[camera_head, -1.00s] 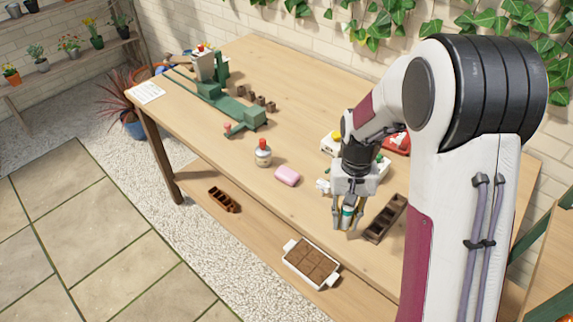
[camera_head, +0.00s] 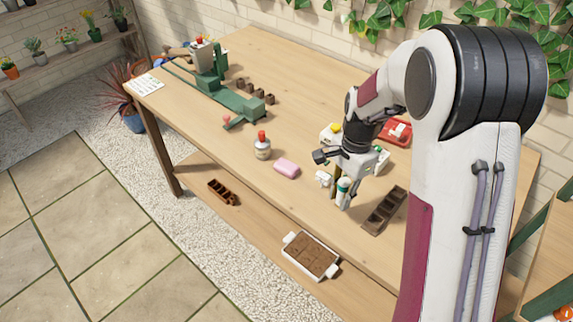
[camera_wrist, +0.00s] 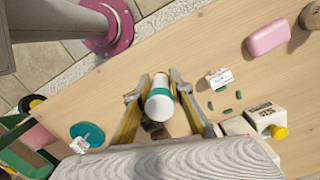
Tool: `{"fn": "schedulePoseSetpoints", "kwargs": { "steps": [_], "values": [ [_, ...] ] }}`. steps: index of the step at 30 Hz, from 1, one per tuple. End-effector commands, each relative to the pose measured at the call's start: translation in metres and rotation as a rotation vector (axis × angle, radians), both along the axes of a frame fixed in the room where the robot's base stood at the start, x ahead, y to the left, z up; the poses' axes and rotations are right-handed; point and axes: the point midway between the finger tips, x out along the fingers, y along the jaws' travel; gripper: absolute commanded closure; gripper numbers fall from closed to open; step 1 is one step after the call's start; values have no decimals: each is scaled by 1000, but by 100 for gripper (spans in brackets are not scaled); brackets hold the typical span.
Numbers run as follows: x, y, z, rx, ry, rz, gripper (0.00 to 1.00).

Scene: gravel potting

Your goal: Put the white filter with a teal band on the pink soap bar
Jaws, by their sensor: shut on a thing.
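The white filter with a teal band (camera_head: 343,189) is held upright between the fingers of my gripper (camera_head: 339,192). In the wrist view the filter (camera_wrist: 159,102) sits between the two fingertips of my gripper (camera_wrist: 160,90), which is shut on it. The pink soap bar (camera_head: 287,168) lies on the table to the left of the gripper, apart from it. In the wrist view the soap bar (camera_wrist: 268,38) is at the upper right, with nothing on it. I cannot tell how far the filter is above the table.
A small white box (camera_head: 323,178) stands between the soap and the gripper. A dark tray (camera_head: 384,211) lies to the right. A red-capped bottle (camera_head: 262,147) stands left of the soap. Small green pieces (camera_wrist: 224,96) lie near the white box in the wrist view.

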Motion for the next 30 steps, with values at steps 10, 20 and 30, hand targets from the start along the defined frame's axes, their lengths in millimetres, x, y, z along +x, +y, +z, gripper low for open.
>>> {"fn": "schedulePoseSetpoints", "kwargs": {
  "steps": [10,20,30],
  "values": [
    [20,5,6,-3,-4,-308,100],
    [39,10,12,-3,-5,-591,100],
    [61,18,17,0,-6,-870,100]
  ]
}}
